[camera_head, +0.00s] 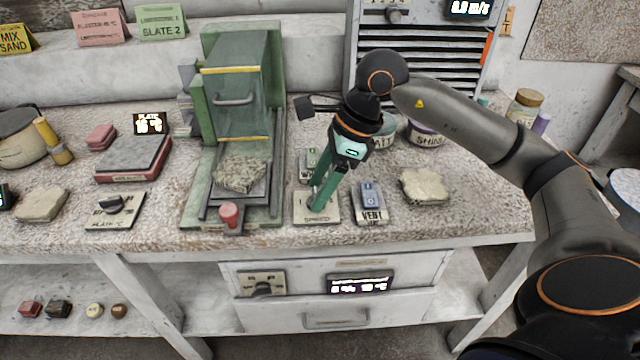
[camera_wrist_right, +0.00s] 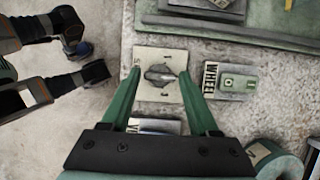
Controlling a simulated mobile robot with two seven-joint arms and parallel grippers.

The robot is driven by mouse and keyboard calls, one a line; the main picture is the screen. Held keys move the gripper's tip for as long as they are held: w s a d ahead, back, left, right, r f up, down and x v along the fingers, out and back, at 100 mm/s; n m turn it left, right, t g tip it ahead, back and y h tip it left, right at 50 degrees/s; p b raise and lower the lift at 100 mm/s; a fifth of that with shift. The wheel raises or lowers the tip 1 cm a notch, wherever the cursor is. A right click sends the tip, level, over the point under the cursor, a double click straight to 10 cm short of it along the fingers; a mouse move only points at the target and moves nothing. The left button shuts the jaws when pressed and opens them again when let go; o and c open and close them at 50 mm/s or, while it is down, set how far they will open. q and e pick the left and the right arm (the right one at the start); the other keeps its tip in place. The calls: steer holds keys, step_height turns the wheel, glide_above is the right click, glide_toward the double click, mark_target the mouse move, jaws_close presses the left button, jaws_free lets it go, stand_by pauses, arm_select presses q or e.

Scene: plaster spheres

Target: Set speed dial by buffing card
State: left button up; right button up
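The speed dial (camera_head: 304,216) is a pale plate with a grey knob near the counter's front edge, right of the green machine. In the right wrist view the dial (camera_wrist_right: 144,91) shows its knob (camera_wrist_right: 160,75) between my green fingers. My right gripper (camera_head: 318,206) points down over the dial and covers most of it in the head view. In the wrist view the right gripper (camera_wrist_right: 160,82) is open, one finger on each side of the knob; contact cannot be told. Yellow, pink (camera_head: 100,28) and green (camera_head: 161,22) cards stand at the back; their small print is unclear. My left gripper is not seen.
A vent switch (camera_head: 370,203) stands close right of the dial, and a wheel switch (camera_wrist_right: 230,82) stands behind it. The green machine (camera_head: 232,95) with a red knob (camera_head: 229,214) is left. A display (camera_head: 469,8) at the top right reads 0.0 m/s.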

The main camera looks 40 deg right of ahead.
steer(key=shift+o, duration=1.2)
steer(key=p+v, duration=0.2)
steer(key=v, duration=1)
steer(key=shift+r, duration=0.25)
steer(key=shift+s, duration=0.1)
